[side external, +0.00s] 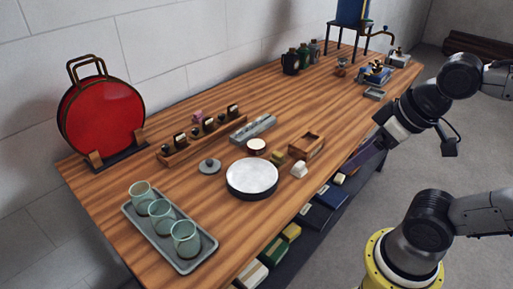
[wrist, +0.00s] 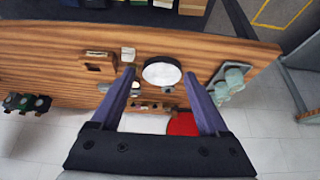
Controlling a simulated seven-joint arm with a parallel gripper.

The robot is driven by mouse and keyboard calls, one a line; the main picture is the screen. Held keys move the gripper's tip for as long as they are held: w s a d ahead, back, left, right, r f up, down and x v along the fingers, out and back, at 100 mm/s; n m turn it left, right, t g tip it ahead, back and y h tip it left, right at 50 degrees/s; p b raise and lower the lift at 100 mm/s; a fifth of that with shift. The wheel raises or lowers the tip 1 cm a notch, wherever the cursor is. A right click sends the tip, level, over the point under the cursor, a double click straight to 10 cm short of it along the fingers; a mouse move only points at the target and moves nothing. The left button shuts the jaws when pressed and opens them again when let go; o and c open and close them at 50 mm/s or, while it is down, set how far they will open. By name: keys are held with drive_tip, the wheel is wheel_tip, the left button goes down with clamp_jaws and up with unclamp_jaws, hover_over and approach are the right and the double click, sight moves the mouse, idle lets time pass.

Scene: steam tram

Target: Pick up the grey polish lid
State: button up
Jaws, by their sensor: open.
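The grey polish lid (side external: 209,166) is a small round disc with a knob on top. It lies on the wooden table just behind and left of the white-topped round dish (side external: 252,177). In the wrist view the lid (wrist: 167,90) shows as a small grey spot beside the dish (wrist: 162,72), in the gap between my fingers. My gripper (wrist: 160,74) is open and empty, high above the table and well away from the lid.
A small open tin (side external: 256,146), a wooden box (side external: 306,146) and a white block (side external: 299,170) stand near the dish. A tray (side external: 206,257) of green glasses is at the front left. A wooden rack (side external: 180,153) and a red disc (side external: 101,118) stand behind the lid.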

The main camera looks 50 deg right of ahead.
drive_tip(key=o, duration=0.3)
drive_tip(key=shift+o, duration=0.2)
